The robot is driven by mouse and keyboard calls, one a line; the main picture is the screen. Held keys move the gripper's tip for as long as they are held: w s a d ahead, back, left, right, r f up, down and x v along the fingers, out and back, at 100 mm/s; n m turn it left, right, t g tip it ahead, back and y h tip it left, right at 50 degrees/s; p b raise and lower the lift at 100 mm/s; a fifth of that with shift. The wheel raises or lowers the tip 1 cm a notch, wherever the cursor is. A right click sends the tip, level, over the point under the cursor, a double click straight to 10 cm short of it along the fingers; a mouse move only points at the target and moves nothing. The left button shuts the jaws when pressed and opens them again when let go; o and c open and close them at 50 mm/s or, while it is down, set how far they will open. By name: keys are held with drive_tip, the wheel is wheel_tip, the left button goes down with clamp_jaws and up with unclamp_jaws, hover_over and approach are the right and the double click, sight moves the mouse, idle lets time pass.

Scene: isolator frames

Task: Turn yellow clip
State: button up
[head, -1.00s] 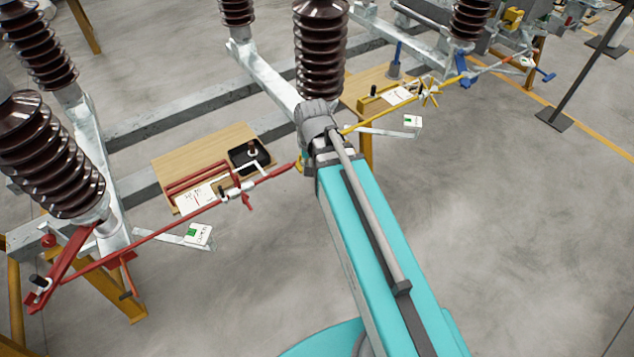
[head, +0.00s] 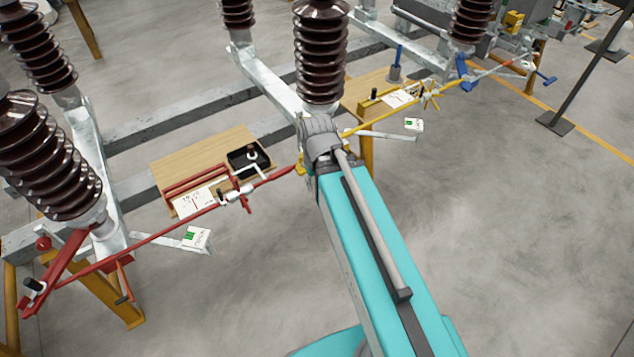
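A yellow spoked clip (head: 430,96) sits on the yellow rod (head: 385,119) at the right of the head view, above a wooden board. A small yellow part (head: 300,169) also shows just left of the end of my arm, where the yellow rod passes behind it; I cannot tell what it belongs to. My turquoise arm reaches from the bottom up to the middle, its grey end in front of the central insulator's foot. My gripper is hidden behind the arm, so its fingers and anything in them do not show.
A red rod with a clip (head: 236,194) crosses at the left beside a wooden board (head: 190,147) with a black tray (head: 236,162). Brown ribbed insulators (head: 322,60) stand on metal beams behind. A blue handle (head: 545,77) is far right. The floor (head: 520,220) at right is clear.

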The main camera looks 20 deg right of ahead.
drive_tip(key=shift+w, duration=0.1)
wheel_tip(320, 180, up, 9)
drive_tip(key=m+p, duration=0.7)
drive_tip(key=p, duration=0.2)
hover_over(302, 154)
drive_tip(key=shift+f, duration=0.15)
wheel_tip(302, 154, down, 14)
drive_tip(key=b, duration=1.3)
drive_tip(key=shift+r+b, duration=0.25)
drive_tip(key=shift+b, duration=0.1)
drive_tip(key=shift+c, duration=0.3)
clamp_jaws()
